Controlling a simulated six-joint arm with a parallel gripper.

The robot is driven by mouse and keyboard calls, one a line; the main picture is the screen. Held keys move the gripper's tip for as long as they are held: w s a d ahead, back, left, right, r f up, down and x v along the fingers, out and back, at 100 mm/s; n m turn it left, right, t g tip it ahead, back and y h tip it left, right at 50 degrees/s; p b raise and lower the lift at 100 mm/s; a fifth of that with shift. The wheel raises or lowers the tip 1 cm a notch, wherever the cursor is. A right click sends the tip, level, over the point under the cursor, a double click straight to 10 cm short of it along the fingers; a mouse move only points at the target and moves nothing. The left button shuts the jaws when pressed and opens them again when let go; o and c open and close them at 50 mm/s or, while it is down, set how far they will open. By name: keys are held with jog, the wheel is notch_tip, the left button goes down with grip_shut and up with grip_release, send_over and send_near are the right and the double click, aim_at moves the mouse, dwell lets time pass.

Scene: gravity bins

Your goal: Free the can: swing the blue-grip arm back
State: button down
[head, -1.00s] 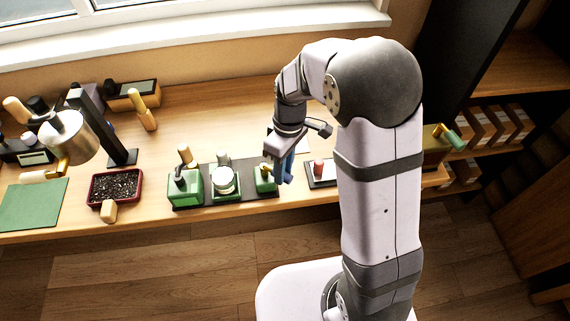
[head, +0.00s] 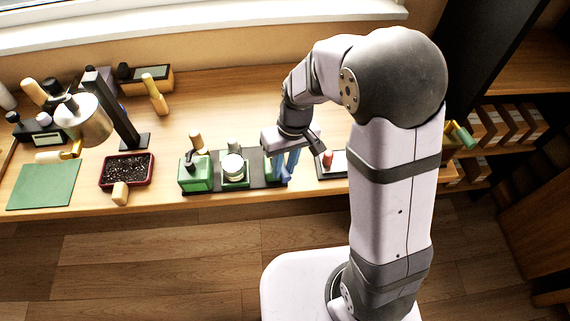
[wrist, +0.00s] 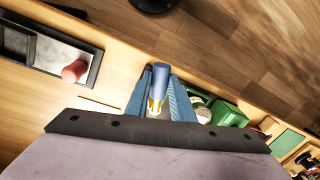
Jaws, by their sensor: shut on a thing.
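A pale round-topped can (head: 232,166) stands in the middle green block (head: 236,180) of a dark-based fixture. My gripper (head: 286,172) is over the right end of this fixture and hides most of the block there. In the wrist view, the blue grip (wrist: 160,78) is a short cylinder with a brassy part (wrist: 155,104) at its end. It lies between the two blue fingers of my gripper (wrist: 160,92), which are shut on it. The rest of the arm that carries the grip is hidden.
The left green block (head: 196,176) has a wooden-handled lever. A tray with a red knob (head: 328,158) stands close on the right. Further left are a soil tray (head: 127,169), a lamp-like metal cup (head: 84,122) and a green mat (head: 44,186).

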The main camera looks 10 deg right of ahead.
jog(key=shift+w, duration=0.1)
jog(key=c, duration=1.5)
grip_release()
jog(key=shift+c, duration=0.2)
jog(key=shift+r, duration=0.1)
jog(key=shift+w+d+r+b, duration=0.15)
jog(key=shift+r+b, duration=0.1)
jog(key=shift+r, duration=0.95)
jog(key=shift+s+d+r+b, duration=0.1)
jog(key=shift+d+r+b, duration=0.15)
jog(key=shift+r, duration=0.95)
jog(key=shift+w+d+r+b, duration=0.1)
jog(key=shift+r+b, duration=0.2)
jog(key=shift+r, duration=0.9)
jog(key=s+d+f+m+h, duration=0.1)
jog(key=s+d+f+m, duration=0.2)
jog(key=s+d, duration=0.6)
jog(key=s+f, duration=0.2)
jog(key=s, duration=0.1)
jog(key=shift+d+f+m+t+h, duration=0.2)
jog(key=shift+m+t+h, duration=0.1)
jog(key=shift+m, duration=0.1)
